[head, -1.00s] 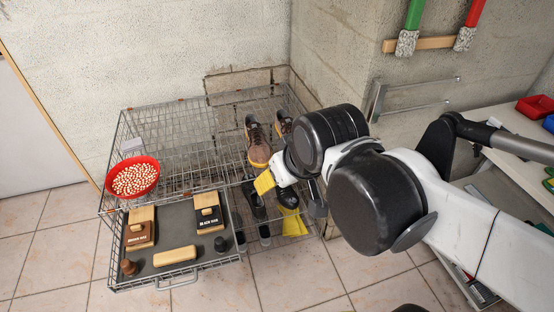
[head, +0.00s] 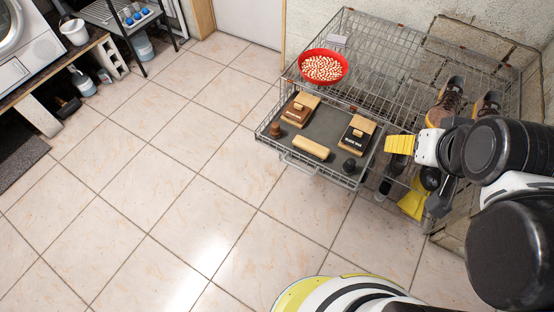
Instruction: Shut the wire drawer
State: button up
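The wire drawer (head: 345,180) is pulled out of the lower front of a wire rack, with its handle (head: 298,164) facing the open floor. Its grey lining carries two wood-topped boxes (head: 300,108) (head: 357,134), a pale wooden block (head: 311,148) and small dark and brown knobs. My gripper (head: 406,175) is at the drawer's right side, in front of the rack. Its two yellow fingers are spread apart with nothing seen between them. One finger overlaps the drawer's right edge in the picture; I cannot tell whether they touch.
A red bowl of pale pieces (head: 323,68) sits on the rack's top (head: 390,60). Brown shoes (head: 447,100) stand at its right, partly behind my arm. Open tiled floor (head: 150,180) lies in front and left. A bench (head: 50,70) and washing machine (head: 25,45) stand far left.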

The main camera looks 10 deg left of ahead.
aim_at(327, 123)
jog(key=u, duration=0.75)
jog(key=k+j+u, duration=0.35)
jog(key=k, duration=0.15)
jog(key=l, duration=0.1)
